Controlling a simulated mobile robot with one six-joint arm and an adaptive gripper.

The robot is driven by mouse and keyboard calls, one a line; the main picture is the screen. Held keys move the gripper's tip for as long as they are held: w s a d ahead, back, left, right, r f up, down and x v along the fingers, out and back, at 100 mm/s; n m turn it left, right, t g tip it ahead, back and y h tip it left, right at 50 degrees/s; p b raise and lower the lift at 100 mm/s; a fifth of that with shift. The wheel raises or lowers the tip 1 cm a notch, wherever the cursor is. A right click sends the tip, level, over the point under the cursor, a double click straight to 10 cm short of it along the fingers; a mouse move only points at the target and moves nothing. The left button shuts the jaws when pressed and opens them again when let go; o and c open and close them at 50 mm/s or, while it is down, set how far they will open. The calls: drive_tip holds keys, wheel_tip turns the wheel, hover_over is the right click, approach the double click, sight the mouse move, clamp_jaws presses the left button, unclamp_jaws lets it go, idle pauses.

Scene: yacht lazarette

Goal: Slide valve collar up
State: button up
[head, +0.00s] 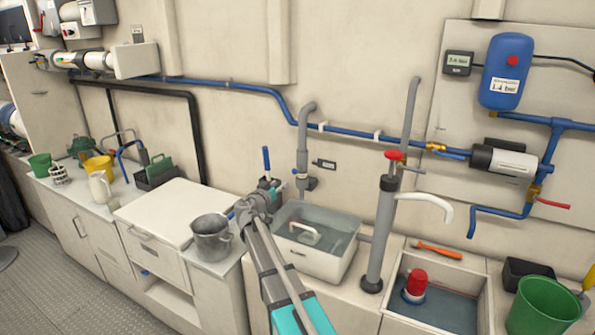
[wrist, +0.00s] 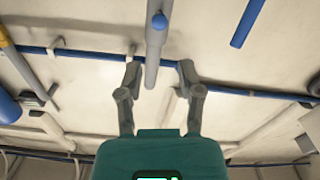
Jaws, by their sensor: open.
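A grey vertical pipe (head: 303,130) bends into the wall at its top. A small blue knob (head: 295,172) shows low on it. In the wrist view a grey tube (wrist: 152,65) with a blue knob (wrist: 158,21) lies between my fingers; its wider upper part looks like the collar (wrist: 157,35). My gripper (wrist: 159,77) is open, one finger either side of the tube, with gaps visible. Whether the tube is within finger depth, I cannot tell. In the head view my gripper (head: 268,188) is left of the pipe, small and partly hidden by my arm. A blue lever (head: 266,158) stands just above it.
A clear water basin (head: 345,226) and a metal pot (head: 211,238) flank my arm. A grey hand pump (head: 382,235) with a white spout stands to the right. A blue pipe (head: 250,88) runs along the wall.

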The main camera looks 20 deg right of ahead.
sight(294, 172)
drive_tip(key=x, duration=1.3)
drive_tip(key=shift+w+d, duration=0.2)
clamp_jaws()
